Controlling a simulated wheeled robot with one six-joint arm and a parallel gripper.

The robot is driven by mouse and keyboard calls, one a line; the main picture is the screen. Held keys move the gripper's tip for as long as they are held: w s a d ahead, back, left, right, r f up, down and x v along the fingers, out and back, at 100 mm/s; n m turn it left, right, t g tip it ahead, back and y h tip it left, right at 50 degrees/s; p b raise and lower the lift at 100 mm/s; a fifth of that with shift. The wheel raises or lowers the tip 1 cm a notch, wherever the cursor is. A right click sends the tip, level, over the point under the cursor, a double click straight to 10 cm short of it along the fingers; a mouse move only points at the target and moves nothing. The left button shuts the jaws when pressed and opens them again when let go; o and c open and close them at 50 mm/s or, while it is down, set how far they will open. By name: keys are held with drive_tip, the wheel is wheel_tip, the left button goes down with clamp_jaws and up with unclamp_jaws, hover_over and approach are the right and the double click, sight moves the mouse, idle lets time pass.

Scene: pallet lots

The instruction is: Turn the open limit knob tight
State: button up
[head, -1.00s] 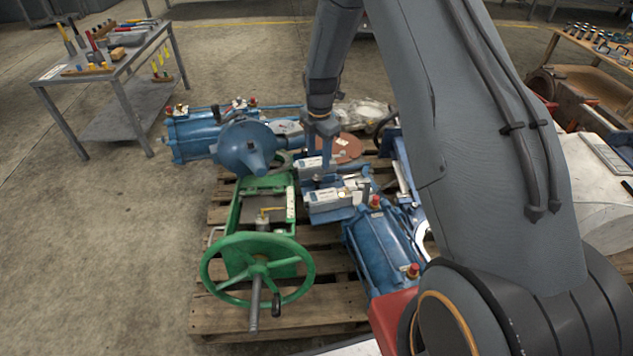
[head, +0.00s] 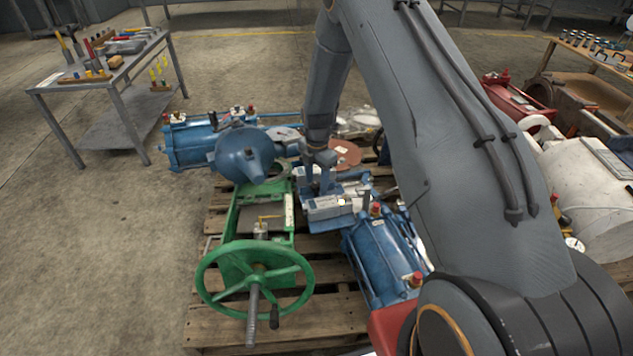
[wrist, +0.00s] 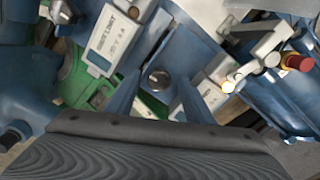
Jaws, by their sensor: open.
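Two grey limit switch boxes sit on a blue bracket on the pallet, the nearer box (head: 322,207) and the farther one partly hidden by my gripper (head: 318,180). In the wrist view, one box (wrist: 117,38) has a white label on which I can read "LIMIT"; its first word is unclear. A round slotted metal knob (wrist: 158,79) shows between my two fingers (wrist: 157,92), which are open on either side of it. I cannot tell whether they touch it. Another knob (wrist: 62,11) shows at the upper left. I cannot tell which knob is open limit.
A green handwheel (head: 255,279) stands in front, on the pallet (head: 335,310). A blue cone-ended actuator (head: 245,153) lies behind left, a blue cylinder (head: 383,258) with red caps at right. A tool table (head: 105,70) stands far left. The floor at left is clear.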

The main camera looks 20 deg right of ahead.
drive_tip(key=c, duration=1)
drive_tip(key=shift+c, duration=0.2)
